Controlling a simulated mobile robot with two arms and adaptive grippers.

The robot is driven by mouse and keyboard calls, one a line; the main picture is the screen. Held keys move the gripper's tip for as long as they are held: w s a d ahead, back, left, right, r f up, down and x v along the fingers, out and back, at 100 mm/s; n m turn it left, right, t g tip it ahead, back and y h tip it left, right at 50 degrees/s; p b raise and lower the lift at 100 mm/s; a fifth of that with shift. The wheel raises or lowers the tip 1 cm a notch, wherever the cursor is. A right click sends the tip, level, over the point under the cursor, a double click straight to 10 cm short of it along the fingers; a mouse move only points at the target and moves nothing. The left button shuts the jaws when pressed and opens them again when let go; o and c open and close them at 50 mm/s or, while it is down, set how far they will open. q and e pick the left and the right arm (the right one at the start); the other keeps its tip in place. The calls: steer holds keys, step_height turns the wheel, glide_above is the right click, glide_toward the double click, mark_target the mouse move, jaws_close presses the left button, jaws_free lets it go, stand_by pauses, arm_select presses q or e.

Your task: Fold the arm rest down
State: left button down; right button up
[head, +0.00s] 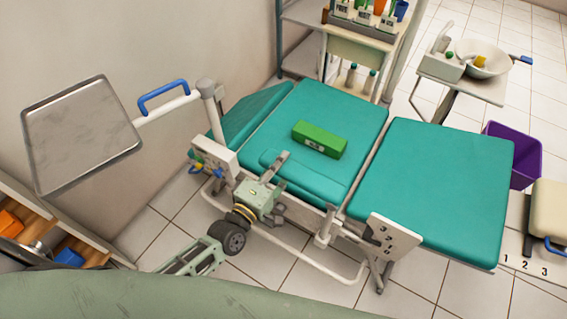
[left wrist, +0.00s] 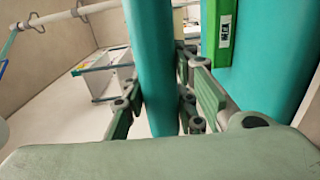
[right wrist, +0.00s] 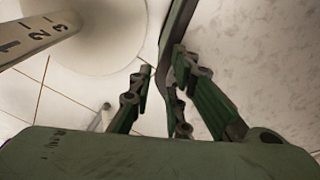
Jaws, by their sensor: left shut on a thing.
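The arm rest (head: 306,178) is a narrow teal pad along the near side of the teal dental chair (head: 435,175). It also shows upright in the left wrist view (left wrist: 150,60), between my fingers. My left gripper (head: 270,183) is at the pad's left end, with fingers on both sides, shut on it. The fingers hide part of that end. My right gripper (right wrist: 160,92) is not in the head view. In the right wrist view its fingers are apart, with a dark bar passing near them.
A green box (head: 319,138) lies on the chair seat beside the arm rest. A metal tray (head: 82,135) on a white arm is at left. A purple bin (head: 512,155) is at right.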

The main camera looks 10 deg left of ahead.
arm_select(q)
steer(key=shift+f, duration=0.35)
steer(key=c, duration=1.4)
jaws_free()
steer(key=shift+s+a, duration=0.1)
steer(key=shift+s, duration=0.05)
steer(key=v, duration=1.1)
steer(key=shift+s, duration=0.35)
arm_select(e)
steer(key=shift+w+a+f, duration=0.25)
steer(key=shift+w+a, duration=0.1)
steer(key=shift+w, duration=0.3)
arm_select(q)
steer(key=shift+a, duration=0.1)
